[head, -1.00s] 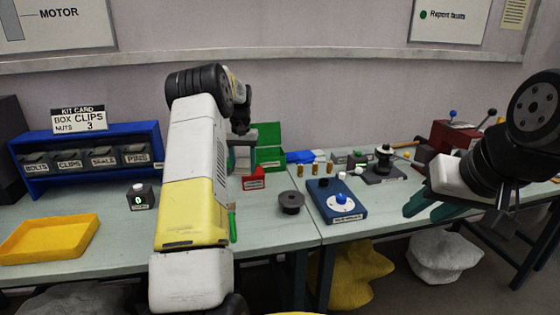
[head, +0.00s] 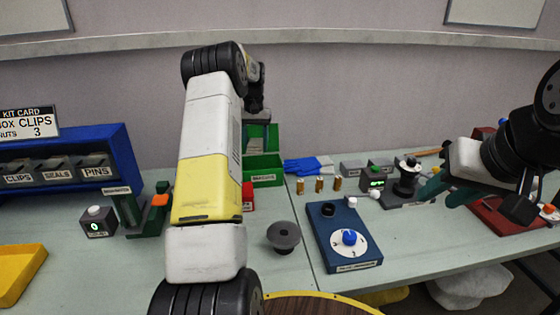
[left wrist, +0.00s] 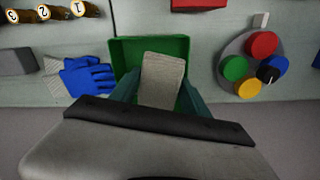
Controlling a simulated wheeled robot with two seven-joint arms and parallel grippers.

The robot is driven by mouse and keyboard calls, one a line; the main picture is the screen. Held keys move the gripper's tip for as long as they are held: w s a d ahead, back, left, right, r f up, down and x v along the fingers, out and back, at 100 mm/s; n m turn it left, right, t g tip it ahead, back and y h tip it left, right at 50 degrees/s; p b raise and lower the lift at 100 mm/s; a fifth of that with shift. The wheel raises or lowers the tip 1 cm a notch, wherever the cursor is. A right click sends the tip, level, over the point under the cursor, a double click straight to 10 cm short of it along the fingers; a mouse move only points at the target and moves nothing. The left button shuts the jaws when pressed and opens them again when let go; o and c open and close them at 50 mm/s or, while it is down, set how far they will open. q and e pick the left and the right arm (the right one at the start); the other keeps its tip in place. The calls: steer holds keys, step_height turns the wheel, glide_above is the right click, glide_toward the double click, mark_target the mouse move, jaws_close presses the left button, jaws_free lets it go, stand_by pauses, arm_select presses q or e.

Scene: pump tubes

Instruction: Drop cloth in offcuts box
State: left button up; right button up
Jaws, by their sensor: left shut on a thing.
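A pale grey, ribbed cloth (left wrist: 163,72) shows in the left wrist view between the green fingers of my left gripper (left wrist: 158,94), which is shut on it. Behind the cloth is the open green box (left wrist: 124,50), and the cloth overlaps its inside in that view. In the head view the green box (head: 264,169) stands at the back of the bench with a label too small to read. My left arm partly covers it, and the cloth and left fingertips cannot be made out there. My right gripper (head: 446,188) is at the right, above the bench, with its green fingers apart and nothing seen between them.
Blue gloves (head: 308,166) lie right of the green box. Several brass pieces (head: 319,185) stand in front of them. A blue dial unit (head: 345,236) and a grey spool (head: 284,236) are nearer. A red block (head: 248,196) sits by my left arm.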

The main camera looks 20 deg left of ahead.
arm_select(q)
steer(key=shift+w+f, duration=0.2)
steer(key=shift+f, duration=2.75)
steer(key=o, duration=1.4)
steer(key=shift+r, duration=3.9)
steer(key=shift+d, duration=0.1)
